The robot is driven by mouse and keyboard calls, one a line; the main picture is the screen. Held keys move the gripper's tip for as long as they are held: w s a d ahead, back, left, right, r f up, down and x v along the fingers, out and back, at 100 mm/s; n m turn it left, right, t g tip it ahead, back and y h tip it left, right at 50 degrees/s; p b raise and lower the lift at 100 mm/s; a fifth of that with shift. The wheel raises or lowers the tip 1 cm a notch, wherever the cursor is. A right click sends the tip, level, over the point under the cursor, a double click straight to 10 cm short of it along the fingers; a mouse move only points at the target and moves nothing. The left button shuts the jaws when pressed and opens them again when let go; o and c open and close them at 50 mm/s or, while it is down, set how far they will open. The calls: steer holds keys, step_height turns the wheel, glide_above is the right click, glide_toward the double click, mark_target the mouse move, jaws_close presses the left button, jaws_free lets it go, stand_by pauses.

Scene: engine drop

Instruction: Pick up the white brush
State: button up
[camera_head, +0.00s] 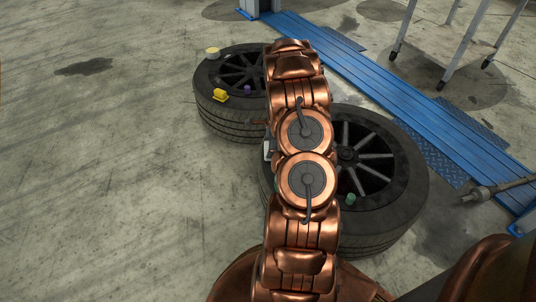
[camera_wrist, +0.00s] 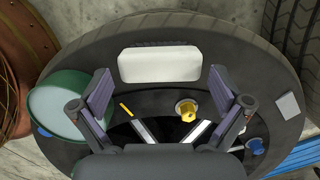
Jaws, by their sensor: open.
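A white block with rounded edges, which looks like the white brush (camera_wrist: 159,63), lies on the dark tyre of a wheel in the wrist view. My gripper (camera_wrist: 160,82) is open and empty. Its two purple-padded fingers stand apart to the lower left and lower right of the white block, which lies just ahead of the gap between them. In the head view my arm covers the gripper. A small pale patch at the arm's left edge there may be the brush, but I cannot tell.
A green round thing (camera_wrist: 65,105) is close to my left finger. A brass-coloured fitting (camera_wrist: 186,109), a grey square (camera_wrist: 289,105) and a blue piece (camera_wrist: 255,146) are nearby. The head view shows a far wheel (camera_head: 215,115) with small items, and a blue lift rail (camera_head: 390,80).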

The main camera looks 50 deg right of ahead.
steer(key=f, duration=0.3)
steer(key=shift+w+a+b, duration=0.2)
steer(key=shift+w+b, duration=0.05)
steer(key=shift+b, duration=0.05)
steer(key=c, duration=0.9)
steer(key=shift+r, duration=0.15)
step_height(320, 180, up, 10)
steer(key=p, duration=0.2)
steer(key=shift+p, duration=0.4)
